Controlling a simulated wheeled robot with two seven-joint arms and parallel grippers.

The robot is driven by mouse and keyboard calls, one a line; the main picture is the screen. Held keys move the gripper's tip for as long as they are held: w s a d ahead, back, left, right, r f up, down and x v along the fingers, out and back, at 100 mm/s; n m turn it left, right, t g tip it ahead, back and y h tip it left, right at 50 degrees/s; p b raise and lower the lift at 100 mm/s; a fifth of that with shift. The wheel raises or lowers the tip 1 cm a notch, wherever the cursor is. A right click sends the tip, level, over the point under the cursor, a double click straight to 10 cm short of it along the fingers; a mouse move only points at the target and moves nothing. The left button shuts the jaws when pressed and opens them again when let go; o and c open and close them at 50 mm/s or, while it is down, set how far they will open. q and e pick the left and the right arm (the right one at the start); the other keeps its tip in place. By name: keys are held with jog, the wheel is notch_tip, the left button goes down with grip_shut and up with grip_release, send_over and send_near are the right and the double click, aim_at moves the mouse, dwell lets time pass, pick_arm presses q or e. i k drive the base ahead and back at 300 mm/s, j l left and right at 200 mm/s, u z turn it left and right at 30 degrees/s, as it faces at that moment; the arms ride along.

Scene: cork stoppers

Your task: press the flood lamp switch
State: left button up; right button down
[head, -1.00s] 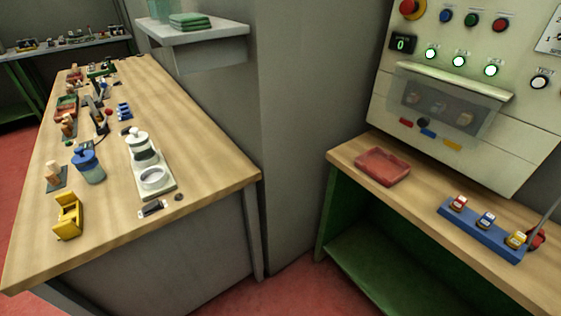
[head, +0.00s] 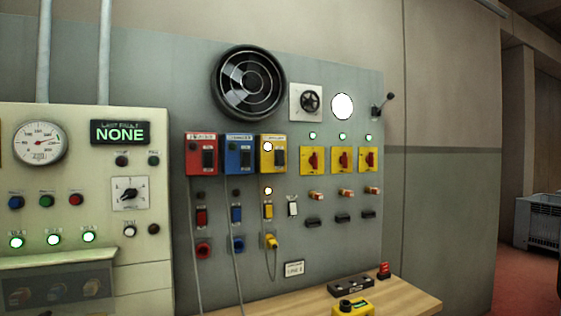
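A grey wall panel (head: 350,255) in the head view carries several switches. A small white rocker switch (head: 293,208) sits right of a yellow one (head: 268,210), a blue one (head: 236,214) and a red one (head: 201,216). A round white lamp (head: 343,106) glows at the panel's upper right, with a small toggle lever (head: 383,103) beside it. No readable label tells which switch is the flood lamp's. Neither of my grippers is in view.
A cream control panel (head: 150,275) with a gauge (head: 40,143) and a "NONE" display (head: 120,133) stands at left. A wooden bench (head: 410,296) below holds a yellow box (head: 353,308) and a dark block (head: 350,285).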

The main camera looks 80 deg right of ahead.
aim_at(280, 158)
jog(key=z, duration=2.35)
